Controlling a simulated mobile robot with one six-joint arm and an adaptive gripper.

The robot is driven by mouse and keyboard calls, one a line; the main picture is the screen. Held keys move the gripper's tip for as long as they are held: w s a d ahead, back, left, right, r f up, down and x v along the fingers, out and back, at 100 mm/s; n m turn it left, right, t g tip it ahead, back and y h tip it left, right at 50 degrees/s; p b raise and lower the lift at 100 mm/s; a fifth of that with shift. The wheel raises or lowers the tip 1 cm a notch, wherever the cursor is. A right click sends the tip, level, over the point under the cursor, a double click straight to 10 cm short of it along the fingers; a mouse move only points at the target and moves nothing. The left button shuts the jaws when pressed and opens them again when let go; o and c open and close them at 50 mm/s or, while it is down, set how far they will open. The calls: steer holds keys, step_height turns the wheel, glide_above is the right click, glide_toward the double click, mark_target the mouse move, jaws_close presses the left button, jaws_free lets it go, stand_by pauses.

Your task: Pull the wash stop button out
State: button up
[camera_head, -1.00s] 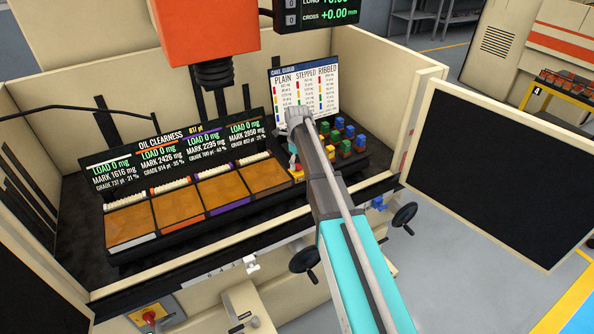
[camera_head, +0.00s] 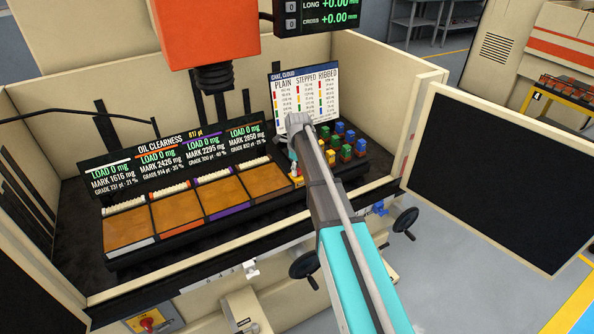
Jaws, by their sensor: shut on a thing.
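A red round button (camera_head: 147,323) on a yellow plate sits low at the left on the front of the machine; it looks like the wash stop button, but its label is not readable. My own arm hides most of the gripper. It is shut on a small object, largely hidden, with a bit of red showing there.
A black tray with several brown oil pads (camera_head: 178,220) lies left of my arm. Coloured blocks (camera_head: 346,145) stand behind it under a chart board (camera_head: 305,95). Handwheels (camera_head: 303,264) stick out at the front. A dark panel (camera_head: 490,175) stands at the right.

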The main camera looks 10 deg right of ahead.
steer(key=shift+r+p, duration=0.6)
steer(key=shift+p, duration=0.05)
stand_by(0.5)
steer(key=o, duration=1)
steer(key=shift+o, duration=0.2)
steer(key=shift+r, duration=0.1)
step_height(320, 180, up, 6)
steer(key=p, duration=0.6)
steer(key=shift+f, duration=0.25)
